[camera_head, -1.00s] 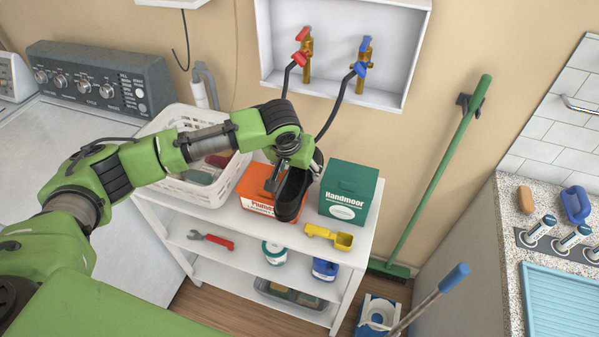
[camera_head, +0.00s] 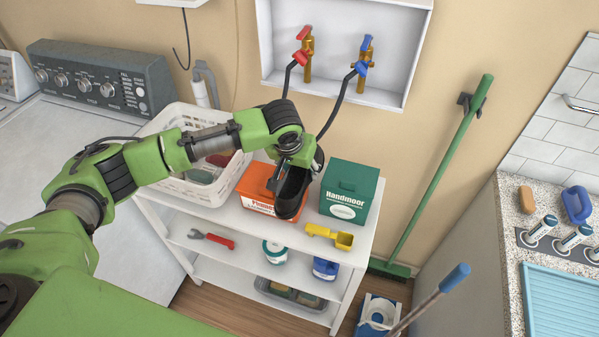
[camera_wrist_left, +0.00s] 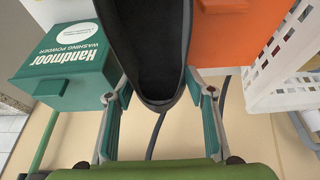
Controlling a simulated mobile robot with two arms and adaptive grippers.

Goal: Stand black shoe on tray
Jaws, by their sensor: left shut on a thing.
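A black shoe (camera_head: 291,192) is in my left gripper (camera_head: 284,172), upright with its toe pointing down, at the top of the white shelf unit. It is in front of the orange box and left of the green box. In the left wrist view the shoe (camera_wrist_left: 152,60) lies between the two fingers of my left gripper (camera_wrist_left: 158,88), which is shut on it. I cannot tell whether the shoe touches the shelf. A grey tray (camera_head: 262,287) with several items in it is on the bottom shelf. My right gripper is not in view.
The orange box (camera_head: 256,190) and green washing powder box (camera_head: 348,188) flank the shoe closely. A white basket (camera_head: 170,122) stands left. A blue ribbed mat (camera_head: 565,300) is on the right counter.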

